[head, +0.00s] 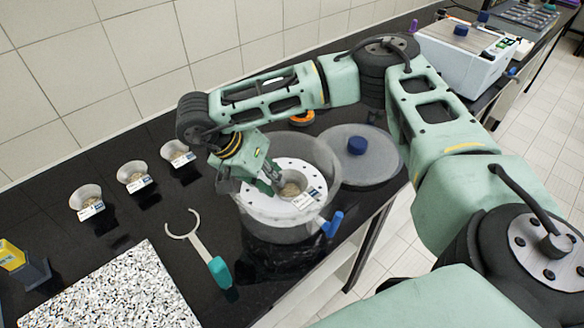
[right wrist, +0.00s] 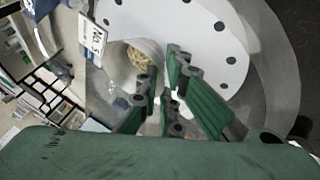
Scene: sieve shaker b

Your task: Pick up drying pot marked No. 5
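The drying pot marked No. 5 (head: 290,190) stands on the white perforated plate (head: 268,167) inside a clear round vessel (head: 275,232). It is a small bowl with pale grainy contents and a white tag. In the right wrist view the tag on the pot (right wrist: 140,50) reads "No. 5". My right gripper (head: 275,182) reaches down into the vessel, just left of the pot. My left gripper is not in view.
A lid with a blue knob (head: 357,146) lies right of the vessel. Three similar tagged pots (head: 131,174) stand at the left. Tongs with a teal handle (head: 219,270) and a speckled slab (head: 120,290) lie in front. A white machine (head: 462,60) stands farther back.

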